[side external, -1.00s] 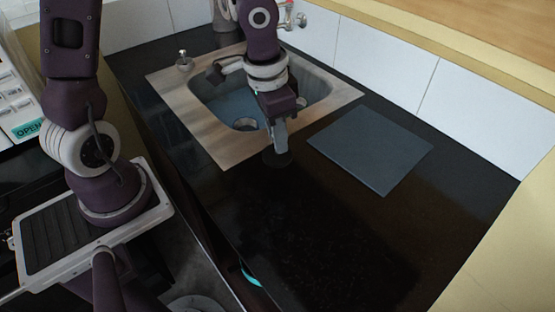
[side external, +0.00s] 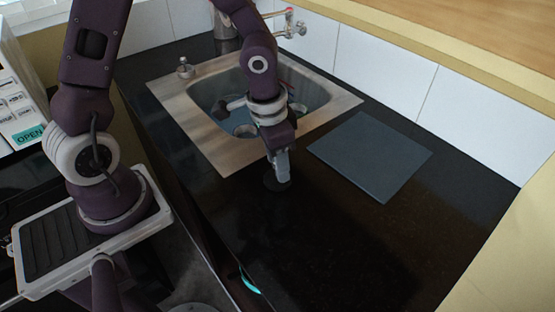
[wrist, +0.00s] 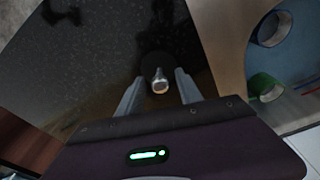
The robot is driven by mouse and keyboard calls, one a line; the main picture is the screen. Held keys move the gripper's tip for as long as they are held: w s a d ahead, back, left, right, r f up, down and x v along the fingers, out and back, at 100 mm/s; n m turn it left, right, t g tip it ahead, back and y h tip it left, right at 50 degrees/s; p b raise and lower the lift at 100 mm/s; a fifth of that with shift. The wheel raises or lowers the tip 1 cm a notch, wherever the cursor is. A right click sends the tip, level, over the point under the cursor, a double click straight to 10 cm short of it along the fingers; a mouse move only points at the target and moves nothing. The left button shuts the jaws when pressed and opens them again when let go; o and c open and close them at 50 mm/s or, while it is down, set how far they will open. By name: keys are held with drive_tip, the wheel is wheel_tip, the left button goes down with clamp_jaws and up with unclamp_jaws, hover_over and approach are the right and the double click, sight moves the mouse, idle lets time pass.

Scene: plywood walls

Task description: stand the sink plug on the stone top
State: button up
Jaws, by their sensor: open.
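The sink plug is a dark round disc (side external: 277,183) with a silver knob (wrist: 160,82). It rests on the black stone top (side external: 290,240), in front of the sink's near rim, and looks upright with the knob up. My gripper (side external: 281,178) is right above it, pointing down. In the wrist view my gripper (wrist: 159,93) is open, with one finger on each side of the knob and gaps visible between. The fingers hide part of the disc in the side view.
A slate-blue square board (side external: 370,155) lies to the right. A small silver knobbed piece (side external: 184,68) stands on the sink's back left rim. A tap (side external: 292,25) is on the wall. The front counter is clear.

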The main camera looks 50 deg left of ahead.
sight(269, 180)
drive_tip(key=shift+r, duration=0.1)
wheel_tip(269, 180, up, 12)
drive_tip(key=s, duration=0.2)
drive_tip(key=s+a+r+n+t, duration=0.1)
drive_tip(key=s+r+t, duration=0.1)
drive_tip(key=s, duration=0.4)
drive_tip(key=s+a+r+n+t, duration=0.2)
drive_tip(key=s+r, duration=0.3)
drive_tip(key=s, duration=0.2)
drive_tip(key=shift+s+a+r, duration=0.15)
drive_tip(key=shift+s, duration=0.05)
